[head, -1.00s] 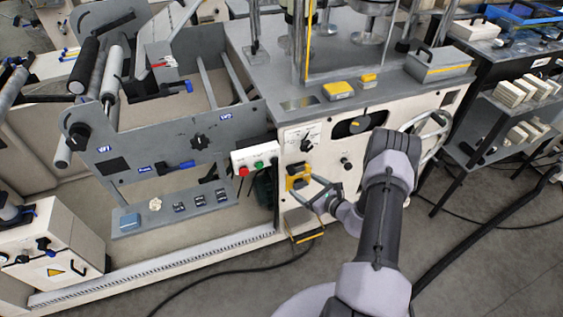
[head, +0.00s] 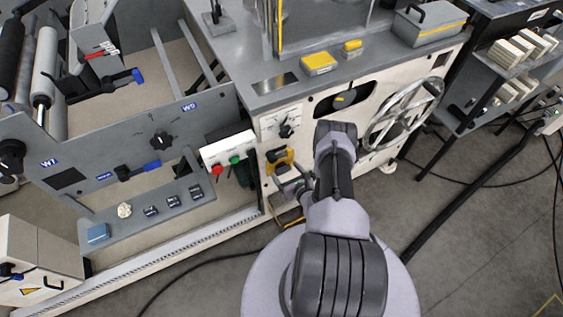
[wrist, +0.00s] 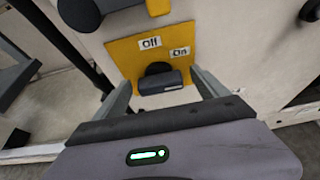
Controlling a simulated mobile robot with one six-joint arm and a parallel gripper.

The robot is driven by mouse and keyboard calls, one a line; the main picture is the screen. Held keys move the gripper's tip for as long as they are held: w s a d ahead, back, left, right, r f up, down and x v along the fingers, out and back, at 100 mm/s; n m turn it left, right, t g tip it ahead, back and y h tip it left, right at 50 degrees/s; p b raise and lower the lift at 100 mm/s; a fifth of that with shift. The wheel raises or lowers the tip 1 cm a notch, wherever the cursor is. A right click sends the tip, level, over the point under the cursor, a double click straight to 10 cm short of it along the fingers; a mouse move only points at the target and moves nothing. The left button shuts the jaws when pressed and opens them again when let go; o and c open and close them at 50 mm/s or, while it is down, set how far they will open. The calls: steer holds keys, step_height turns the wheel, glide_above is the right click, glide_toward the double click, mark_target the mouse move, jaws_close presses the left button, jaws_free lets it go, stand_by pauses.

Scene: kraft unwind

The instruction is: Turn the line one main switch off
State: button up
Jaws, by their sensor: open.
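The main switch has a yellow plate (head: 283,153) on the cream front panel of the machine. In the wrist view the yellow plate (wrist: 133,48) carries an "Off" label (wrist: 150,43) and an "On" label (wrist: 181,53). Its dark handle (wrist: 162,84) lies below the labels, nearly crosswise in the picture. My gripper (wrist: 160,77) is open, with one finger on each side of the handle. I cannot tell whether the fingers touch it. In the head view my gripper (head: 289,186) is just below the switch, partly hidden by my arm. No line number is readable.
A box with red and green buttons (head: 228,151) sits left of the switch. A black selector knob (head: 286,130) is above it. A large handwheel (head: 403,112) is to the right.

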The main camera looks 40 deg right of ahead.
steer(key=shift+w, duration=0.15)
steer(key=shift+c, duration=0.4)
steer(key=c, duration=1.3)
